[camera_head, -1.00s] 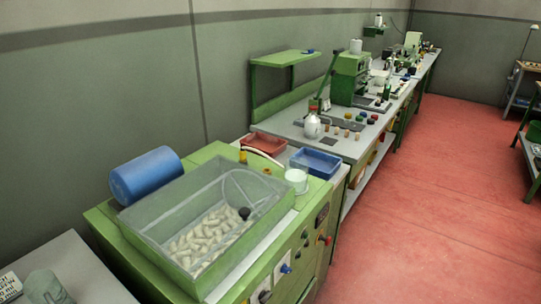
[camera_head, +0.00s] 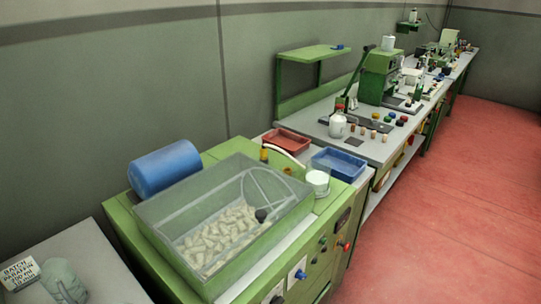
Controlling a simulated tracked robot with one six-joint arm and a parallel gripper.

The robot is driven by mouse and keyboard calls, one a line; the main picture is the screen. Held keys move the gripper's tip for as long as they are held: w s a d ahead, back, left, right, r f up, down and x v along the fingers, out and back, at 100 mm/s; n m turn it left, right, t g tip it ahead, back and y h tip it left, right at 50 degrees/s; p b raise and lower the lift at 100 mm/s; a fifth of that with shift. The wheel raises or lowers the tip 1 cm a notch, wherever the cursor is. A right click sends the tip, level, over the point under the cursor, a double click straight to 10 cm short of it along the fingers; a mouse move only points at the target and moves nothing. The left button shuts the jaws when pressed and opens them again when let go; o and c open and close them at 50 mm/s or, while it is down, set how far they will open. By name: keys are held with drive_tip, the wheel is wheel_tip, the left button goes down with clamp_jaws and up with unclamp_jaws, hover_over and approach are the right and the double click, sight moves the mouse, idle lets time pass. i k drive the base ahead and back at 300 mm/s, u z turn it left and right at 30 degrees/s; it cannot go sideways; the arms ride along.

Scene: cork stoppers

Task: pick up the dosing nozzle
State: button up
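I cannot single out a dosing nozzle with certainty. A small amber upright piece (camera_head: 264,153) stands at the back of the green machine (camera_head: 120,216), beside a curved white tube (camera_head: 288,156); I cannot tell whether either is the nozzle. A clear-walled bin (camera_head: 165,219) on the machine holds many pale cork stoppers (camera_head: 222,236) and a small dark round piece (camera_head: 261,215). My gripper is not in view.
A blue cylinder (camera_head: 165,170) lies behind the bin. A white cup (camera_head: 318,181), a red tray (camera_head: 287,141) and a blue tray (camera_head: 339,163) are nearby. A long bench (camera_head: 373,148) runs along the wall. The red floor (camera_head: 440,220) at right is clear.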

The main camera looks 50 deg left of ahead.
sight(263, 150)
drive_tip(key=i, duration=2.6)
drive_tip(key=u, duration=2.3)
